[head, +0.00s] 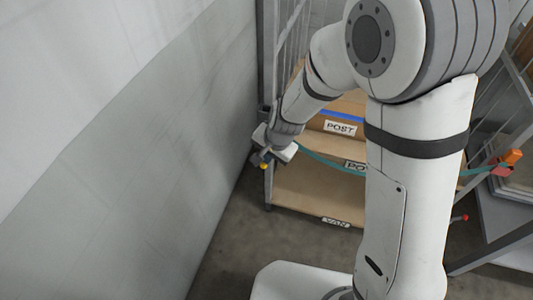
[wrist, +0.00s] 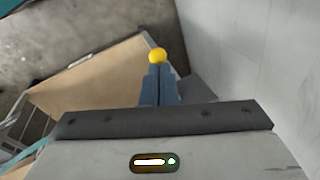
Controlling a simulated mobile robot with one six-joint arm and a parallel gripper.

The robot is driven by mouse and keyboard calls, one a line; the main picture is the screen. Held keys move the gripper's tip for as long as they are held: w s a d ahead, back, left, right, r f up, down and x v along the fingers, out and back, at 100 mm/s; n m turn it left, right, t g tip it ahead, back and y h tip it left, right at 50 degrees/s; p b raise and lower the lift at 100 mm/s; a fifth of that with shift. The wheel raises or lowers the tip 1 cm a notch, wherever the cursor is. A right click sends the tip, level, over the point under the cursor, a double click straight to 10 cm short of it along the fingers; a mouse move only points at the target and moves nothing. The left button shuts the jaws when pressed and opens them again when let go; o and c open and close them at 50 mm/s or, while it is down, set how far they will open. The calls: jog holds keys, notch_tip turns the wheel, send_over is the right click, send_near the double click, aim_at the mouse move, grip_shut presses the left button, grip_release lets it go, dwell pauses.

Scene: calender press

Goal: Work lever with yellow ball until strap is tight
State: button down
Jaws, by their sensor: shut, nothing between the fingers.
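The yellow ball (head: 264,166) shows small beside my gripper (head: 257,160) at the left front post of the cage trolley. In the wrist view the ball (wrist: 158,55) sits just beyond the shut fingertips of my gripper (wrist: 160,70), touching or very close; I cannot tell which. No lever arm is clearly visible; the fingers hide what is behind them. The teal strap (head: 330,163) runs from near my gripper across the front of the trolley to the right, sagging a little. My arm hides its middle.
A grey wall (head: 150,190) stands close on the left. The trolley holds cardboard boxes marked POST (head: 340,128) above a brown lower panel (head: 300,195). An orange piece (head: 511,157) is at the strap's right end. A red knob (head: 461,218) shows lower right. Concrete floor (head: 235,245) is clear in front.

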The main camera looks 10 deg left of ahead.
notch_tip(320, 180, down, 6)
jog(key=s+b, duration=0.2)
jog(key=b, duration=0.2)
jog(key=shift+t, duration=0.4)
dwell(0.3)
jog(key=s+p+v, duration=0.2)
jog(key=p+v, duration=0.3)
jog(key=v, duration=0.8)
jog(key=shift+s+f+p, duration=0.25)
jog(key=shift+f+p, duration=0.05)
jog(key=shift+d, duration=0.15)
